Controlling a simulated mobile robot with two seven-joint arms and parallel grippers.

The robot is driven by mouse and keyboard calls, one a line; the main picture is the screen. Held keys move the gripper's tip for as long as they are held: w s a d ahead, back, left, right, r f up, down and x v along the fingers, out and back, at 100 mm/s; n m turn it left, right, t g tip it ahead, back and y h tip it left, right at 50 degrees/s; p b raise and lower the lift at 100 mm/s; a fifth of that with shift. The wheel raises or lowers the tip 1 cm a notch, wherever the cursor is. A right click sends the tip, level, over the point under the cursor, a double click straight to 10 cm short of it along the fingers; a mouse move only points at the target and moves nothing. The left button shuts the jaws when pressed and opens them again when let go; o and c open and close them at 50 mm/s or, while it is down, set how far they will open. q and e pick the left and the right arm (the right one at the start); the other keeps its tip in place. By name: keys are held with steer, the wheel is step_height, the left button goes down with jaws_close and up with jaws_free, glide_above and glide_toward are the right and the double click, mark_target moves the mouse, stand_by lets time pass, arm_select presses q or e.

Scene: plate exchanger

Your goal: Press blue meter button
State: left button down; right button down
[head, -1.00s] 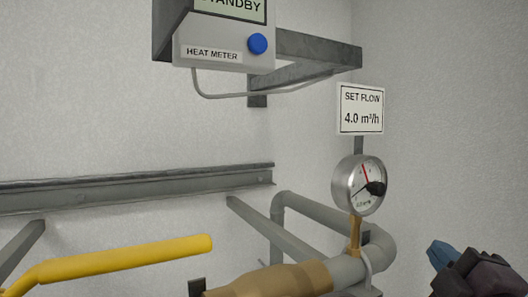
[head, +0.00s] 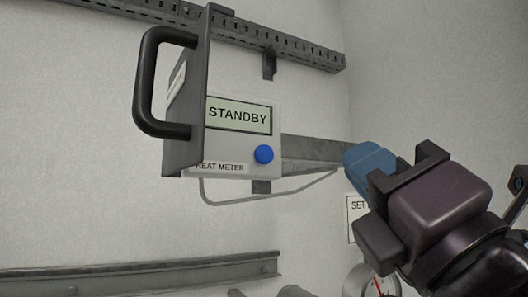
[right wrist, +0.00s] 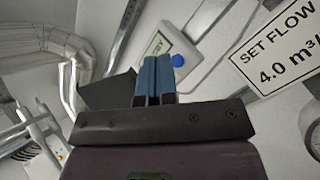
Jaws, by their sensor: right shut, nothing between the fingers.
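The heat meter (head: 188,169) is a light grey box on the wall in the head view. Its display (head: 238,115) reads STANDBY. The round blue button (head: 264,154) sits on its front, below and right of the display. The button also shows in the right wrist view (right wrist: 178,60), just right of the fingertips in the picture. My right gripper (head: 362,158) is shut and empty, its blue fingers to the right of the button and apart from it. In the right wrist view the two blue fingers (right wrist: 155,78) lie side by side. My left gripper is not in view.
A dark plate with a black handle (head: 150,85) stands at the meter's left side. A grey bracket (head: 312,150) runs behind the meter. The SET FLOW sign (head: 355,222) and the gauge (head: 358,284) are partly hidden by my right arm. Slotted rail (head: 250,42) crosses above.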

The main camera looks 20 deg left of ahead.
mark_target(264, 154)
steer(key=s+r+n+g+y, duration=0.1)
steer(key=s+a+n+g+y, duration=0.1)
steer(key=n, duration=0.1)
steer(key=s+r+n+g+y, duration=0.1)
steer(key=shift+s+a+r+n, duration=0.2)
steer(key=shift+a+r+n, duration=0.1)
steer(key=w+a+b, duration=0.1)
steer(key=w+a, duration=0.4)
steer(key=a, duration=0.2)
steer(key=shift+w, duration=0.2)
steer(key=shift+w+a, duration=0.1)
steer(key=shift+w, duration=0.05)
stand_by(2.2)
steer(key=shift+w+a, duration=0.15)
steer(key=shift+a, duration=0.1)
steer(key=shift+w+a, duration=0.25)
stand_by(0.9)
steer(key=shift+s+d, duration=0.55)
steer(key=shift+d, duration=0.1)
